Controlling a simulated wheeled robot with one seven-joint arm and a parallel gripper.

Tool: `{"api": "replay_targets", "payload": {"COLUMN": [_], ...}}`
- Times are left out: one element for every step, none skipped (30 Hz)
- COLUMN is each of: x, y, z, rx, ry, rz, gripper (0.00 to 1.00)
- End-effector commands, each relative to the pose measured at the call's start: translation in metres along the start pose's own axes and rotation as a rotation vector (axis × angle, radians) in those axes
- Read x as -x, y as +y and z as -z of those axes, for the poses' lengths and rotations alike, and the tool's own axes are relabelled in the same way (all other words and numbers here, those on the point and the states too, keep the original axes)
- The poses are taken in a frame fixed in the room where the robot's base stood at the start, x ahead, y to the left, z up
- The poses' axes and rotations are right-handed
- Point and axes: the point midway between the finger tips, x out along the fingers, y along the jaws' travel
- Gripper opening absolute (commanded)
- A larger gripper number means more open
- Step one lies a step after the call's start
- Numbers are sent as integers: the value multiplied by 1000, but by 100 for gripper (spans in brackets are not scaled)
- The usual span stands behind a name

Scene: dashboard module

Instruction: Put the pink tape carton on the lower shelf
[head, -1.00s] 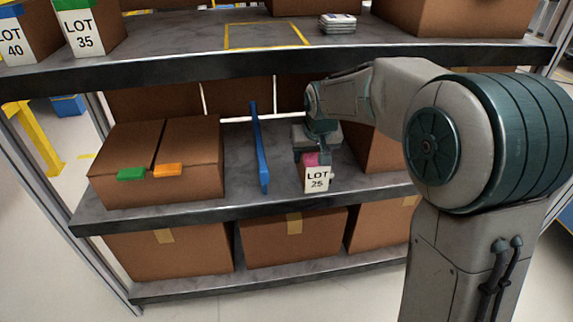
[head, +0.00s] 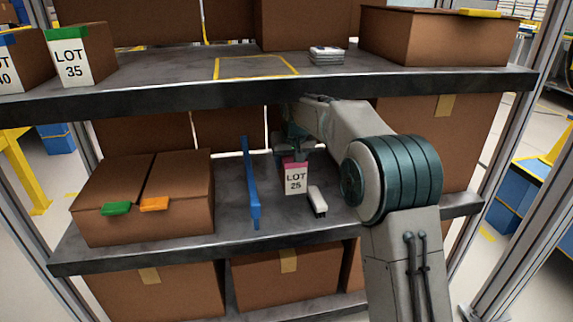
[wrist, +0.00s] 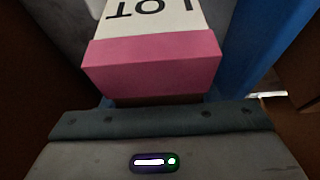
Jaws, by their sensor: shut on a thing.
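The pink tape carton (head: 296,181) is a small box with a pink top band and a white LOT 25 label facing the head camera. My gripper (head: 294,161) is shut on it from behind and above, inside the bay below the top shelf. In the wrist view the carton's pink band (wrist: 152,62) and upside-down label sit just ahead of the gripper's palm; the fingertips are hidden. The carton appears upright over the lower shelf (head: 228,222), right of a blue divider (head: 251,185). I cannot tell whether its base touches the shelf.
A small white-topped item (head: 317,200) lies on the shelf just right of the carton. A large brown box (head: 145,197) with green and orange tabs stands left of the divider. Bare shelf shows in front of the carton.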

Motion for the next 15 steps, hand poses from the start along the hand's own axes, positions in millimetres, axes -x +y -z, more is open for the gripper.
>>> {"api": "replay_targets", "payload": {"x": [-3,-5,-7,-8,-10,-12,-13,-13,-15,-16,-16,-18,-18,-18,-19], "y": [0,0,0,0,0,0,0,0,0,0,-1,-1,-1,-1,-1], "z": [7,11,16,19,23,27,30,34,37,40,42,45,46,48,48], "rx": [0,0,0,0,0,0,0,0,0,0,0,0,0,0,0], "ry": [4,2,3,3,3,4,3,3,3,3,2,3,3,4,2], "rz": [0,0,0,0,0,0,1,1,1,1,1,1,1,1,1], "gripper": [18,18,18,18,18,18,18,18,18,18,18,18,18,18,18]}}
